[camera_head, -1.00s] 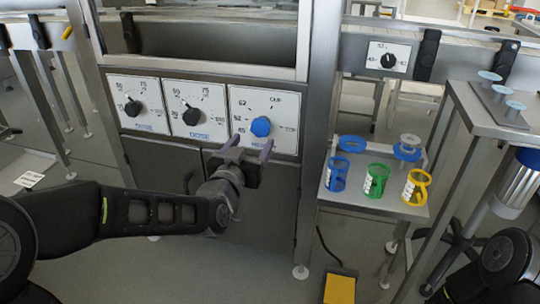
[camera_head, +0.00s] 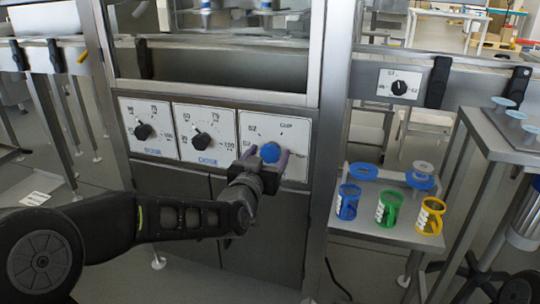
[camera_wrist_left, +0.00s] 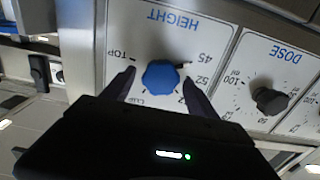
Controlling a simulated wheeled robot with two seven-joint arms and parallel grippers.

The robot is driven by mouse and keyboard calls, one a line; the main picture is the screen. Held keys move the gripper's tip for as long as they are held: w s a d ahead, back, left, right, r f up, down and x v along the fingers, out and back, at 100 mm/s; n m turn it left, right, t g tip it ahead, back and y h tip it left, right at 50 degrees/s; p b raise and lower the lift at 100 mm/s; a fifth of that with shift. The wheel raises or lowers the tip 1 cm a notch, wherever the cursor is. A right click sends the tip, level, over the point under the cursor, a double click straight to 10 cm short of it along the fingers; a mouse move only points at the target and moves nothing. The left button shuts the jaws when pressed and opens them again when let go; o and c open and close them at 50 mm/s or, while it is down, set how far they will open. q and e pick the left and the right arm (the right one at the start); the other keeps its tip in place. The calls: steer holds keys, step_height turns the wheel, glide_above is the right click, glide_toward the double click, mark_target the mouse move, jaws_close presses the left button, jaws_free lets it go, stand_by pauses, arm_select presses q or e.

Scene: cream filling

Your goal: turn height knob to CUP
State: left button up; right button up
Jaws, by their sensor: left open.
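The blue height knob (camera_head: 270,152) sits on the rightmost white dial panel (camera_head: 262,128), with its CUP mark at the upper right. My left gripper (camera_head: 267,163) is open, its two fingers to either side of the knob. In the left wrist view the knob (camera_wrist_left: 160,76) appears between the spread fingertips (camera_wrist_left: 158,82), with a gap at each side; I cannot tell whether either finger touches it. The HEIGHT and TOP labels show upside down there. The fingers partly hide the lower dial marks. My right gripper is not in view.
Two dose panels with black knobs (camera_head: 143,131) and (camera_head: 204,141) are left of the height dial. A metal post (camera_head: 330,120) stands to its right. Another small dial (camera_head: 406,86) is at the upper right.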

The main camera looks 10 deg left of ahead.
arm_select(q)
steer(key=shift+w, duration=0.85)
steer(key=shift+c, duration=0.6)
steer(key=c, duration=1.2)
steer(key=shift+c, duration=0.2)
